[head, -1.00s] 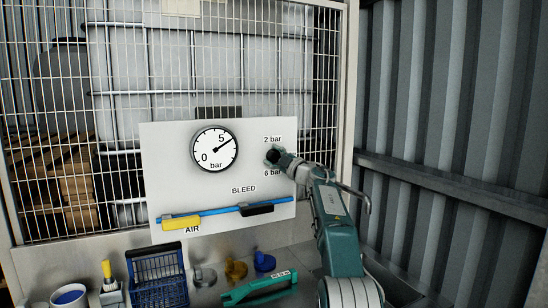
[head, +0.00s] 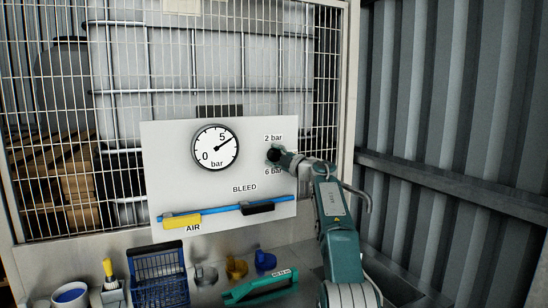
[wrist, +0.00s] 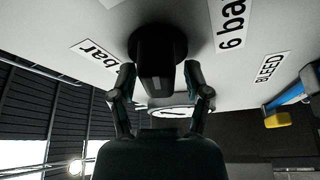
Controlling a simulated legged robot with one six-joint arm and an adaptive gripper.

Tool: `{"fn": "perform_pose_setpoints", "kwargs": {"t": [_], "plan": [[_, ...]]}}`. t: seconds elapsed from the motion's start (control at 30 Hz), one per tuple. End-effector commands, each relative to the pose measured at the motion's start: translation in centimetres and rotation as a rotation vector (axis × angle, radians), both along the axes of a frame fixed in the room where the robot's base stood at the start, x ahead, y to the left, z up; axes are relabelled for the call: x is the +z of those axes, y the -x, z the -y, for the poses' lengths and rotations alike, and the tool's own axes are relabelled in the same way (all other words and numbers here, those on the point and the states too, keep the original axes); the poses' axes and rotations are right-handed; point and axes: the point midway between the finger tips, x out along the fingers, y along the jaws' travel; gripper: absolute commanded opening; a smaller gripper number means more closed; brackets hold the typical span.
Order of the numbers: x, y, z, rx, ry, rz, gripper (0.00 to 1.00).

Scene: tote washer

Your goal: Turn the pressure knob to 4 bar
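The black pressure knob (head: 272,155) sits on the white panel (head: 170,150) between the "2 bar" and "6 bar" labels. In the wrist view the knob (wrist: 157,45) has a raised grip bar pointing toward me. My gripper (head: 283,157) is at the knob. In the wrist view my gripper (wrist: 159,72) has one finger on each side of the grip bar, with a clear gap at the right finger and a narrow one at the left. The round gauge (head: 215,148) has its needle pointing up and right, near the 5; the exact reading is unclear.
A blue basket (head: 160,275), a green tool (head: 260,287) and several small fittings stand on the ledge. A mesh cage is behind the panel; a corrugated wall is at right.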

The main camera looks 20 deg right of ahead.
Motion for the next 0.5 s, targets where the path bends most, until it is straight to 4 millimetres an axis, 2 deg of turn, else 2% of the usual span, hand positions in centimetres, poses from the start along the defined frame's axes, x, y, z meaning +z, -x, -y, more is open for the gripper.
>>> {"fn": "perform_pose_setpoints", "kwargs": {"t": [0.03, 0.5], "plan": [[-0.52, -0.17, 0.03, 0.002, -0.002, -0.008, 0.69], [-0.19, 0.34, 0.31, 0.000, -0.001, -0.005, 0.69]]}}
